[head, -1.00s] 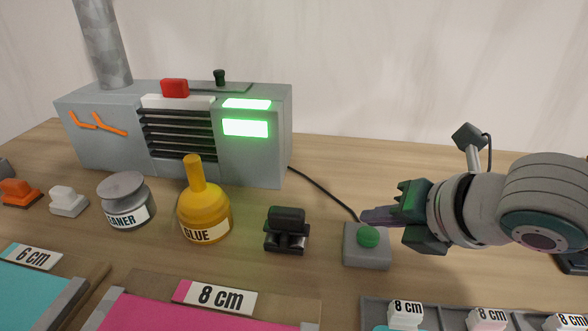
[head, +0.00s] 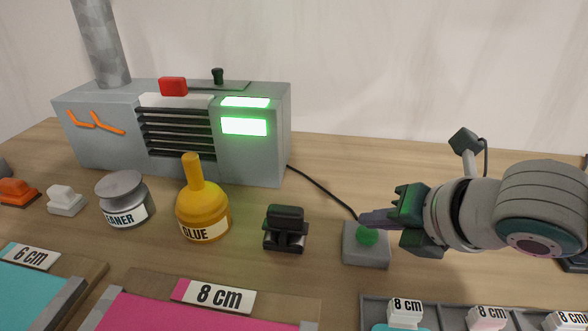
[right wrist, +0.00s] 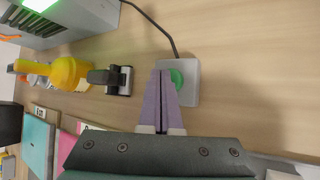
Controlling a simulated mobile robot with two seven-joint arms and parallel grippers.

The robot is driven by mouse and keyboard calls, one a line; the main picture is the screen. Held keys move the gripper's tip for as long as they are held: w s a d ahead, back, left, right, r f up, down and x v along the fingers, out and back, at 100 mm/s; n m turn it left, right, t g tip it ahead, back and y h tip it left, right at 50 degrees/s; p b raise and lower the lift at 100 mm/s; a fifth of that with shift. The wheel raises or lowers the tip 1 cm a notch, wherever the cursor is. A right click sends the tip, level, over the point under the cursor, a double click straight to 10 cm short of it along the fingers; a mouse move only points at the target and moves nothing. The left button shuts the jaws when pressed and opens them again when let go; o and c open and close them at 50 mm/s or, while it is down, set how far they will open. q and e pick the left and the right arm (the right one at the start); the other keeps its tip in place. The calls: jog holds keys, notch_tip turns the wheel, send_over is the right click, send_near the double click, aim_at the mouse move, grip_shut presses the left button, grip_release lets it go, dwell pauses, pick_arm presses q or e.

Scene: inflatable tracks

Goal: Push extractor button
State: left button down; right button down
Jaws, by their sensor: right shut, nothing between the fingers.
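The button is a green dome (head: 367,236) on a small grey box (head: 366,257), wired by a black cable to the grey extractor machine (head: 255,160) at the back left. Two green panels on the extractor are lit. My right gripper (head: 368,217) is shut and empty, its purple fingers pointing left, just above and behind the button in the head view. In the right wrist view the closed fingertips (right wrist: 164,76) overlap the box and the left edge of the green button (right wrist: 177,78). I cannot tell whether they touch it. My left gripper is not in view.
A black tool (head: 286,228), a yellow glue bottle (head: 203,212) and a cleaner tin (head: 124,200) stand left of the button. Pink (head: 190,318) and teal strips lie in front. A grey tray (head: 450,311) with labelled white pieces is at the front right.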

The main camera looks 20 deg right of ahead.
aim_at(372, 237)
jog(key=shift+f, duration=0.45)
dwell(0.5)
jog(key=shift+r, duration=0.1)
jog(key=shift+r+p, duration=0.9)
notch_tip(372, 237, up, 6)
jog(key=p, duration=0.6)
